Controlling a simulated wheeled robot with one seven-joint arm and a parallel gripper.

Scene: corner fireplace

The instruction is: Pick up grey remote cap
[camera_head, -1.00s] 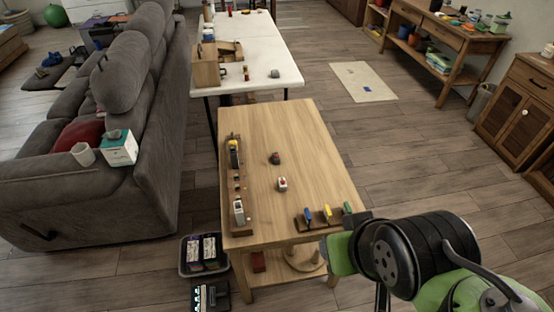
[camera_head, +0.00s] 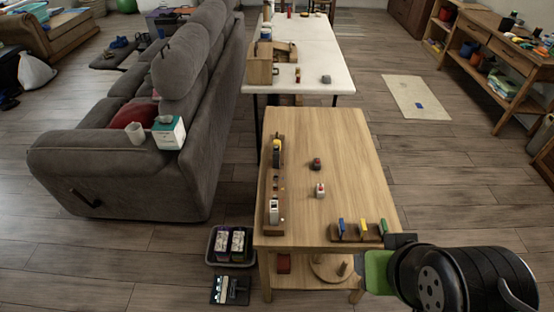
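I cannot tell for sure which small thing is the grey remote cap. A small dark grey piece with some red (camera_head: 315,164) lies on the middle of the wooden table (camera_head: 350,135). A small white and red piece (camera_head: 319,191) stands just nearer on the same table. A small grey piece (camera_head: 326,79) lies on the white table (camera_head: 315,55) behind. My green and black arm shows at the lower right, beside the wooden table's near right corner. No gripper fingers can be made out, and nothing held shows.
A wooden rack (camera_head: 273,190) with tools runs along the table's left edge. A small rack (camera_head: 357,232) with blue, yellow and green pieces sits at its near edge. A grey sofa (camera_head: 190,110) stands left; a bin (camera_head: 230,246) is on the floor. Floor right of the table is clear.

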